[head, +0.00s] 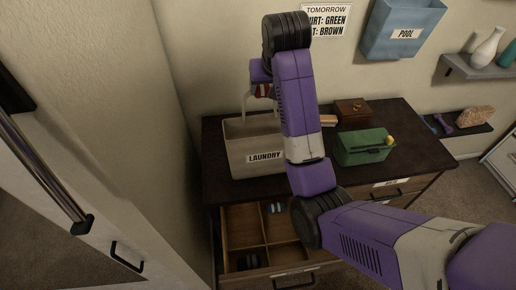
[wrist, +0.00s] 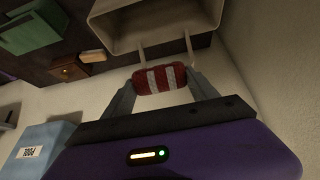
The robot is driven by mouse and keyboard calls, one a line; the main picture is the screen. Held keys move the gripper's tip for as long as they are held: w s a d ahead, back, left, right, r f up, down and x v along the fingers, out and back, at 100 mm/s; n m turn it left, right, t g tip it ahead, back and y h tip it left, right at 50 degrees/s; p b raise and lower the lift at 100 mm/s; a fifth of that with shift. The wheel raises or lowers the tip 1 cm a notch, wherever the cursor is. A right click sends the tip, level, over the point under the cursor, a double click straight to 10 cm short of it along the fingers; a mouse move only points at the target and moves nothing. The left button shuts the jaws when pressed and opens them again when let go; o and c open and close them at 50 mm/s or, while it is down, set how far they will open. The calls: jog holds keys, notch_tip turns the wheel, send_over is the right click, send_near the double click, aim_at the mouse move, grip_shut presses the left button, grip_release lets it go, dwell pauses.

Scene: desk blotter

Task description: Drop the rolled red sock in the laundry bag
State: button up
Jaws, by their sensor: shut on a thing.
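A rolled red sock with white stripes (wrist: 160,78) is between the two fingers of my gripper (wrist: 161,82), which is shut on it. In the head view the sock (head: 264,90) shows partly behind my arm, raised above the laundry bag. The bag (head: 254,157) is a pale open-topped holder labelled LAUNDRY, standing upright on the left of the dark dresser top. Its thin handles rise near the sock. In the wrist view the bag's rim (wrist: 110,42) and handles show just past the sock. The bag's inside bottom is hidden in the head view.
A green box (head: 362,149) and a brown wooden box (head: 353,111) stand right of the bag. Below, a divided drawer (head: 241,222) is open with a few rolled items inside. A blue POOL holder (head: 400,28) hangs on the wall. A wall is close left of the dresser.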

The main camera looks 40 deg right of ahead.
jog(key=o, duration=1.4)
jog(key=shift+r, duration=0.1)
jog(key=v, duration=0.4)
jog(key=shift+w+r, duration=0.15)
jog(key=shift+s+a+r, duration=0.25)
jog(key=shift+s+a, duration=0.05)
jog(key=shift+s, duration=0.05)
jog(key=v, duration=0.2)
jog(key=shift+s+r, duration=0.2)
jog(key=shift+s, duration=0.05)
